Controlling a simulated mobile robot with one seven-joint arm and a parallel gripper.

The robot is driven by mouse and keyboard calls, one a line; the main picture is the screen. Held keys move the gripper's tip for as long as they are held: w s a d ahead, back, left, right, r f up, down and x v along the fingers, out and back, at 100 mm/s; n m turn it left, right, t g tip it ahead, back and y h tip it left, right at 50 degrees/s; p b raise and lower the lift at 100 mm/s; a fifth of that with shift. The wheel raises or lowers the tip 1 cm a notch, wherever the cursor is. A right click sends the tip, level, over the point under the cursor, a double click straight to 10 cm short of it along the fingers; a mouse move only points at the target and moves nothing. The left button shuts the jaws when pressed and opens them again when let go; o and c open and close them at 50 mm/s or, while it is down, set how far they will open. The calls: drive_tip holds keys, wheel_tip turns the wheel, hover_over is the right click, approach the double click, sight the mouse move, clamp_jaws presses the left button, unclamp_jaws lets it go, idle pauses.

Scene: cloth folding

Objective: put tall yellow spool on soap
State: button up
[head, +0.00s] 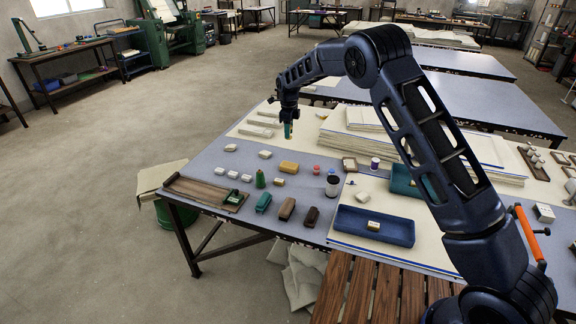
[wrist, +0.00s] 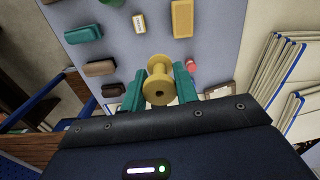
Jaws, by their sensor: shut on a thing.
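The yellow spool (wrist: 158,84) is between the two teal fingers of my gripper (wrist: 159,88) in the wrist view, with its flanged ends showing. In the head view my gripper (head: 288,130) is above the far left part of the table, and the spool cannot be made out there. A yellow-tan block (head: 288,168) lies on the table nearer the camera; it also shows in the wrist view (wrist: 182,18), apart from the spool. Several pale bars, one of them here (head: 265,154), lie to its left. I cannot tell which of these is the soap.
Green (head: 263,202), brown (head: 286,209) and dark (head: 311,216) blocks lie near the front edge. A wooden tray (head: 190,188) is at the left. A blue tray (head: 345,222) holds a small item. A dark jar (head: 332,186) stands mid-table. Paper stacks (head: 350,140) lie behind.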

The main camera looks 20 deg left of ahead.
drive_tip(key=r, duration=0.1)
hover_over(295, 166)
drive_tip(key=shift+m, duration=0.4)
wheel_tip(295, 166, down, 20)
drive_tip(key=shift+r, duration=0.15)
drive_tip(key=o, duration=0.9)
drive_tip(key=shift+o, duration=0.2)
wheel_tip(295, 166, up, 12)
